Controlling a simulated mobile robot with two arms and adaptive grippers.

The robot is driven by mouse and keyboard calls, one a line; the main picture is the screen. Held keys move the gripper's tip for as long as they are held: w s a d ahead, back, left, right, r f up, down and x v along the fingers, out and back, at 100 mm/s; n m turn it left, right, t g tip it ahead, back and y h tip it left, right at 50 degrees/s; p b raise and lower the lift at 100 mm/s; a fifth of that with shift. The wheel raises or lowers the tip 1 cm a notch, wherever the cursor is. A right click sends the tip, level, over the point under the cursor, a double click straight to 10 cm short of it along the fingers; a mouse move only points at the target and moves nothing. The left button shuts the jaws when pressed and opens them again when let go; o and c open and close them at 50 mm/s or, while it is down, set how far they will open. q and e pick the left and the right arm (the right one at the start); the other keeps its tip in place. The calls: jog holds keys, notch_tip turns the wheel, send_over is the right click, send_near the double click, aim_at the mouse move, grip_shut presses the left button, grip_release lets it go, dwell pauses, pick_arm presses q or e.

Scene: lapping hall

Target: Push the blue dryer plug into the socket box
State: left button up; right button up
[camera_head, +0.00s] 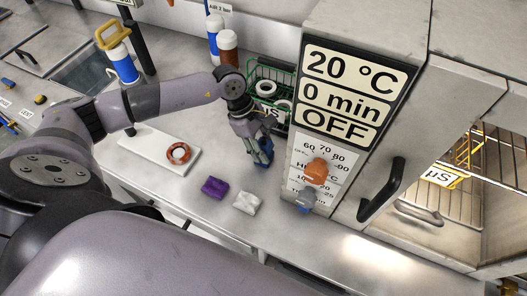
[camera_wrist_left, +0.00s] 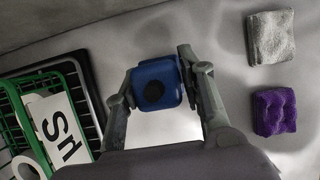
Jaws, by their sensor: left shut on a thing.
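My left gripper (camera_head: 262,156) is over the worktop, just left of the dryer cabinet, and points down. It is shut on a blue block (camera_head: 264,167), which I take to be the blue dryer plug. In the left wrist view the blue plug (camera_wrist_left: 155,85) sits between the two fingers, and a dark round patch shows on its face. I cannot tell from these views whether the plug touches the worktop. I cannot make out the socket box for certain. My right gripper is not in view.
A green wire basket (camera_head: 256,74) stands behind the gripper, close to the cabinet (camera_head: 345,170) with its orange knob (camera_head: 316,170). A purple cloth (camera_head: 214,187) and a white cloth (camera_head: 247,202) lie in front. A white board (camera_head: 150,150) with a copper-coloured ring lies left.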

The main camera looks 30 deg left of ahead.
pick_arm(q)
jog(key=c, duration=0.6)
jog(key=shift+r, duration=0.1)
notch_tip(320, 180, up, 20)
jog(key=b, duration=0.3)
jog(key=s+d+f+m+g+y, duration=0.1)
jog(key=s+f+m, duration=0.1)
jog(key=m, duration=0.4)
jog(key=s+d+f+m+g+y, duration=0.1)
jog(key=s+f+m+g+y, duration=0.1)
jog(key=m, duration=0.4)
jog(key=s+d+f+m+g+y, duration=0.1)
jog(key=s+f+m, duration=0.2)
jog(key=f+m, duration=0.2)
jog(key=shift+s+d+m+g+y, duration=0.2)
jog(key=shift+s+m+g+y, duration=0.15)
jog(key=shift+m, duration=0.45)
